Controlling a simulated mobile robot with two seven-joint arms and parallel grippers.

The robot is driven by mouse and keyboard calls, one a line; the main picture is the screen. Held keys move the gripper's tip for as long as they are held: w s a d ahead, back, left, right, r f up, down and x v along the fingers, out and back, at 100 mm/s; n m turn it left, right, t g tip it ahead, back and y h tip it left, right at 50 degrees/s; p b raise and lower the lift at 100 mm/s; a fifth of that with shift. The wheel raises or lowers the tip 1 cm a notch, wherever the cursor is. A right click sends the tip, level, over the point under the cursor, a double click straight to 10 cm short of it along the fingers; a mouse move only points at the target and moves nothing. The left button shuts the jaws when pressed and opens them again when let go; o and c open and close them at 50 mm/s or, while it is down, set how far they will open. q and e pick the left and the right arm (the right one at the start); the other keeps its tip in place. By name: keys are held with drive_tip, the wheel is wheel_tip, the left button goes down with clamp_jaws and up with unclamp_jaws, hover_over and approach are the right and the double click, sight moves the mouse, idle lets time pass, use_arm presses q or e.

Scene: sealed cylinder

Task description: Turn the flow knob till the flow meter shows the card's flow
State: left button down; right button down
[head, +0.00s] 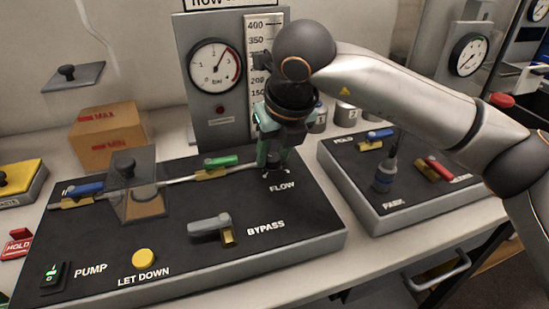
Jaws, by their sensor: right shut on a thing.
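My right gripper (273,158) points down at the flow knob (276,173) above the FLOW label on the black panel. Its green fingers are shut on the knob, which they mostly hide. The flow meter (256,45) is a white upright scale on the grey back box. Its marks 400, 350, 200 and others show, but my right arm covers its right part, so I cannot read the flow. A framed white sign (218,3) above the box is cut off by the top edge; its text cannot be read in full. My left gripper is not in view.
A round bar gauge (215,65) sits left of the flow meter. The panel (290,230) carries a grey bypass lever (210,224), a yellow LET DOWN button (143,258), a lit PUMP switch (53,274) and a green-handled valve (221,161). A second panel (420,203) stands right.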

drive_tip(key=shift+m, duration=0.3)
drive_tip(key=c, duration=0.5)
unclamp_jaws()
drive_tip(key=v, duration=1.2)
drive_tip(key=shift+r+p, duration=0.3)
drive_tip(key=shift+p, duration=0.15)
drive_tip(key=shift+s+a, duration=0.1)
drive_tip(key=shift+s, duration=0.05)
